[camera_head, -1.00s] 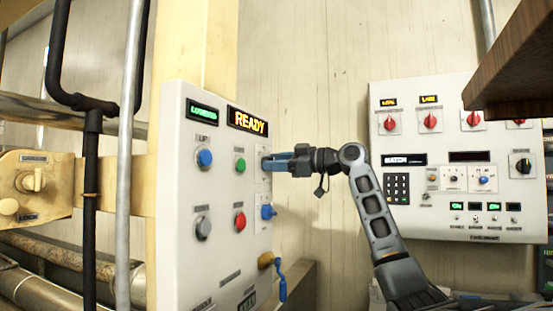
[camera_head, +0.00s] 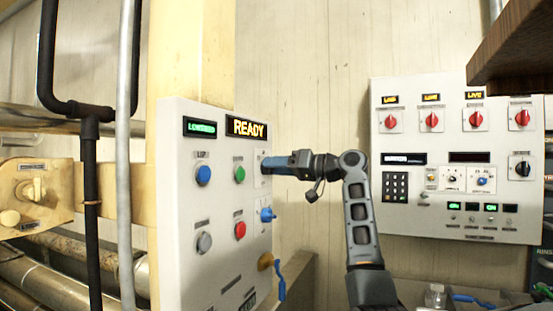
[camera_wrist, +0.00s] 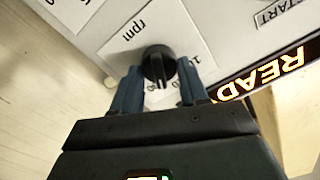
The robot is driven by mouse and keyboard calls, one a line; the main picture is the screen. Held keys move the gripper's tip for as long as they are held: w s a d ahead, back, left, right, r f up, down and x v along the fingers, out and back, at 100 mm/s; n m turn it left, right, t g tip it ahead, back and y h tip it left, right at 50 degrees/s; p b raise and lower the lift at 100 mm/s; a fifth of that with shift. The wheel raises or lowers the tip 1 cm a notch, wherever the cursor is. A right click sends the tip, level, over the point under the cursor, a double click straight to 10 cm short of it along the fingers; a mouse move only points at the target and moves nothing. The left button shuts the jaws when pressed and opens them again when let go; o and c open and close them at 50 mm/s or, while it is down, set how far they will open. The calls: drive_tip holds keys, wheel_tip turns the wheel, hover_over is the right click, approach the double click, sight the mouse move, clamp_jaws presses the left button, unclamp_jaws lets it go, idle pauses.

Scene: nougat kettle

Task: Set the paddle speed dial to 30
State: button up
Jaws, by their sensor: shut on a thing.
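The paddle speed dial (camera_wrist: 158,62) is a round black knob on a white label plate marked "rpm" in the wrist view. My gripper (camera_wrist: 158,90) has its blue fingers on either side of the knob and is shut on it. In the head view my gripper (camera_head: 272,166) reaches from the right to the right edge of the white panel (camera_head: 185,270), and the dial is hidden behind it. Only part of the dial's scale shows, so its setting cannot be read.
A "READY" display (camera_head: 247,127) sits at the panel top. A green button (camera_head: 239,174), red button (camera_head: 240,230), blue knob (camera_head: 204,175) and blue switch (camera_head: 267,214) are close by.

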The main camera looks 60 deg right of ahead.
drive_tip(key=shift+d+m+p, duration=0.1)
drive_tip(key=shift+m+p, duration=1.65)
drive_tip(key=shift+m, duration=0.55)
drive_tip(key=shift+f, duration=0.1)
drive_tip(key=o, duration=1)
drive_tip(key=shift+s+d+b, duration=0.15)
drive_tip(key=shift+s+b, duration=0.35)
drive_tip(key=shift+s, duration=1.45)
drive_tip(key=shift+s+d+b, duration=0.15)
drive_tip(key=shift+s+b, duration=0.3)
drive_tip(key=shift+s, duration=1.5)
